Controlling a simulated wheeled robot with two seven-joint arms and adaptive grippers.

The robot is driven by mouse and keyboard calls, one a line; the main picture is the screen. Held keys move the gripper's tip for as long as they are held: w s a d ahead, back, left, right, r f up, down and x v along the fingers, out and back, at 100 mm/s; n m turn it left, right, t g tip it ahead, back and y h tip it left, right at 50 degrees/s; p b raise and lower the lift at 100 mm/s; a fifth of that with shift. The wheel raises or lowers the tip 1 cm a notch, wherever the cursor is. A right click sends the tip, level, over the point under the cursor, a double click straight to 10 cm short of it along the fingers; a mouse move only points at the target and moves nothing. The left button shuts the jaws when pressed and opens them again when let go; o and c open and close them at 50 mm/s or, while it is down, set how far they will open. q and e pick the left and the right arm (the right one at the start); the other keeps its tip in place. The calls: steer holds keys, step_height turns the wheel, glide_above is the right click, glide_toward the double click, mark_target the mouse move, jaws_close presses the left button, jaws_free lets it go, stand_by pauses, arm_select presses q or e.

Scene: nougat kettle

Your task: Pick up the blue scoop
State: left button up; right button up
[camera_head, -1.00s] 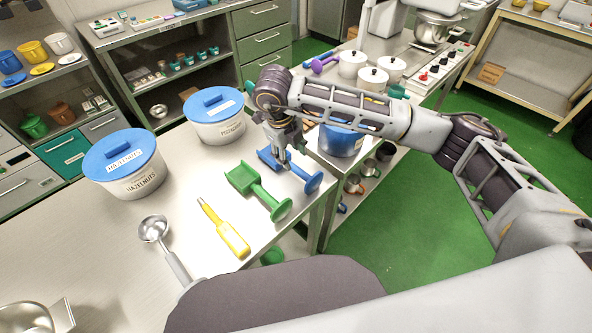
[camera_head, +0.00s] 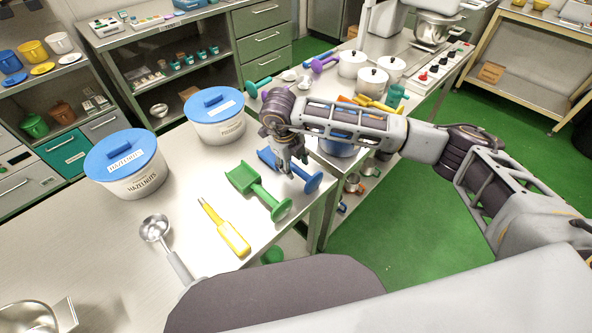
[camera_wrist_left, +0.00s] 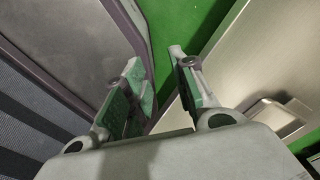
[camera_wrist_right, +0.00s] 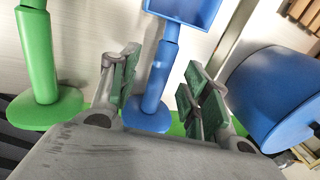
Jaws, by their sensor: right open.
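The blue scoop (camera_head: 312,182) lies near the right edge of the steel table, its round end toward the edge. My right gripper (camera_head: 292,170) is above its handle, open. In the right wrist view the blue scoop's handle (camera_wrist_right: 157,85) runs between the two open fingers of the right gripper (camera_wrist_right: 158,88), and its round end sits below; I cannot tell whether the fingers touch it. My left gripper (camera_wrist_left: 165,85) shows only in the left wrist view, open and empty, close to my own body and the table edge.
A green scoop (camera_head: 262,196) lies just left of the blue one, with a yellow tool (camera_head: 228,232) beyond it. Two lidded tubs, hazelnuts (camera_head: 130,182) and another (camera_head: 218,128), stand behind. A metal ladle (camera_head: 157,230) lies farther left.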

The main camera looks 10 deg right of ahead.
mark_target(295, 167)
steer(key=shift+w+d+f+p, duration=0.2)
steer(key=shift+f, duration=0.8)
steer(key=shift+w+d+f+p, duration=0.15)
steer(key=shift+f, duration=0.8)
steer(key=shift+c, duration=0.5)
jaws_close()
